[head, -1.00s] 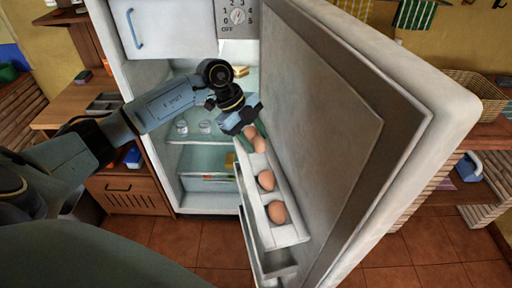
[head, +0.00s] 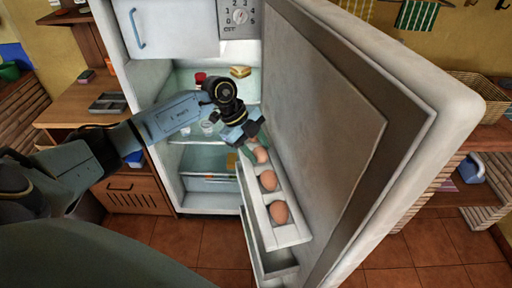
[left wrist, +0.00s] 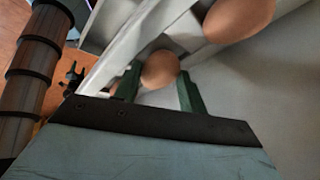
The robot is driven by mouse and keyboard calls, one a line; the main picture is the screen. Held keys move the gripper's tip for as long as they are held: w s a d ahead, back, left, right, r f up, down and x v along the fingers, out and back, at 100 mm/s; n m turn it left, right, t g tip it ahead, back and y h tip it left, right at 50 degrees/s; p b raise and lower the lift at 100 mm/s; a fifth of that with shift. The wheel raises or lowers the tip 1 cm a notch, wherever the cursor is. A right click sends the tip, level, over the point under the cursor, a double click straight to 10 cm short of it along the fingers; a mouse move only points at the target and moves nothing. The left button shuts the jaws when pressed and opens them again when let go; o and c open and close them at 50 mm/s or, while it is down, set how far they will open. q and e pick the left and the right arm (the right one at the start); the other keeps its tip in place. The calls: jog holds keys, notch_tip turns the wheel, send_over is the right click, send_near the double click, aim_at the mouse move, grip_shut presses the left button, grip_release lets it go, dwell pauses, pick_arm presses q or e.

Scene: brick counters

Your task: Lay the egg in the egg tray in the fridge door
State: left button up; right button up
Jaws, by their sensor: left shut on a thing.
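My left gripper (head: 254,141) is at the far end of the egg tray (head: 291,238) on the inner side of the open fridge door (head: 335,100). In the left wrist view its green fingers (left wrist: 160,90) are shut on an egg (left wrist: 160,70), with the tray close around it. I cannot tell whether the held egg touches the tray. In the head view the gripper mostly hides it. Other brown eggs sit in a row in the tray: a near one (head: 279,212), a middle one (head: 268,180) and a far one (head: 261,155) close to the fingers. My right gripper is not in view.
The open fridge (head: 160,85) stands behind my left arm, with jars (head: 208,127), a sandwich-like item (head: 240,71) and a red item (head: 200,78) on its shelf. A lower door bin (head: 275,262) hangs under the egg tray. The tiled floor in front is clear.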

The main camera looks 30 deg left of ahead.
pick_arm(q)
jog(key=shift+o, duration=1)
jog(key=shift+s+f, duration=0.25)
jog(key=shift+f, duration=0.35)
jog(key=shift+o, duration=0.9)
jog(key=shift+w+f, duration=0.15)
jog(key=shift+r, duration=0.2)
jog(key=v, duration=1.3)
jog(key=shift+w+r, duration=0.25)
jog(key=shift+d, duration=0.15)
